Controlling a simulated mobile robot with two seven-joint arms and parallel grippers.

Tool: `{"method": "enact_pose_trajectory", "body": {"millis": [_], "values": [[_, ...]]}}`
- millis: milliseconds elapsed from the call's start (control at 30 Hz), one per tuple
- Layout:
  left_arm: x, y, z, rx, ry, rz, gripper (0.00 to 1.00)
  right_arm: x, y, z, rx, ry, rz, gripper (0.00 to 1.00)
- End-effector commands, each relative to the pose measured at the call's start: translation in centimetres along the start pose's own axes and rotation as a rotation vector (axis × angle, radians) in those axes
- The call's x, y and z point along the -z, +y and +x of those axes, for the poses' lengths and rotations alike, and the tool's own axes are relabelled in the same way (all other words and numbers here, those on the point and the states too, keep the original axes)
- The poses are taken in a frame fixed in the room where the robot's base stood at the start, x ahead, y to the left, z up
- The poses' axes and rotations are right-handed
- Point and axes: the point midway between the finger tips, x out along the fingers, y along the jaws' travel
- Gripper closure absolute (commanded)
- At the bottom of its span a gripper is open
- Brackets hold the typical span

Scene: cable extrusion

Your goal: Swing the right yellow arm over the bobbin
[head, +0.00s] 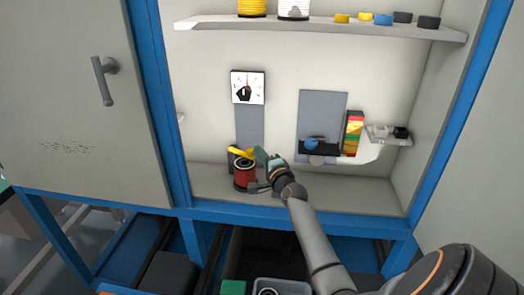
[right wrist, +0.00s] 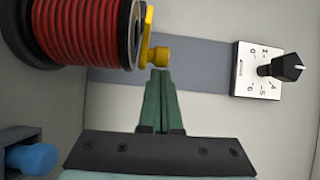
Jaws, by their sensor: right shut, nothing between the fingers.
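The bobbin (head: 245,178), wound with red cable, stands on the cabinet floor below the dial. It also shows in the right wrist view (right wrist: 85,30), at upper left. A yellow arm (head: 240,152) lies across the bobbin's upper end. In the right wrist view the yellow arm (right wrist: 148,32) runs along the bobbin's end face, with a round knob towards my fingers. My right gripper (head: 262,157) is beside the bobbin's top, on its right. Its green fingers (right wrist: 160,72) are together and empty, with tips at the knob; I cannot tell whether they touch. My left gripper is not in view.
A dial (head: 247,88) is on the back wall above the bobbin. A grey panel (head: 322,105), a blue knob (head: 312,144) and a red-yellow-green block stack (head: 354,133) are to the right. A shelf (head: 320,26) with spools runs above. The left door (head: 80,120) has a handle.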

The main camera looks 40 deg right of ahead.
Motion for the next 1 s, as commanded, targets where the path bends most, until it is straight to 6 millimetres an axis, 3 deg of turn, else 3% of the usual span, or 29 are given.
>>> {"method": "enact_pose_trajectory", "body": {"millis": [267, 467, 600, 1000], "values": [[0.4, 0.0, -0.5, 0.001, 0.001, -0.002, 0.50, -0.4, -0.2, -0.2, -0.001, -0.002, 0.001, 1.00], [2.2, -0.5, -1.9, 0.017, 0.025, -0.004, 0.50, -2.3, -0.5, -1.3, -0.003, -0.003, 0.002, 1.00], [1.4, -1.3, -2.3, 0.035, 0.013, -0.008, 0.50, -3.4, -0.3, -1.8, -0.002, -0.002, 0.001, 1.00], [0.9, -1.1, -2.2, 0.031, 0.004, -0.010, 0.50, -3.8, 0.0, -2.0, -0.004, -0.008, 0.002, 1.00]]}}
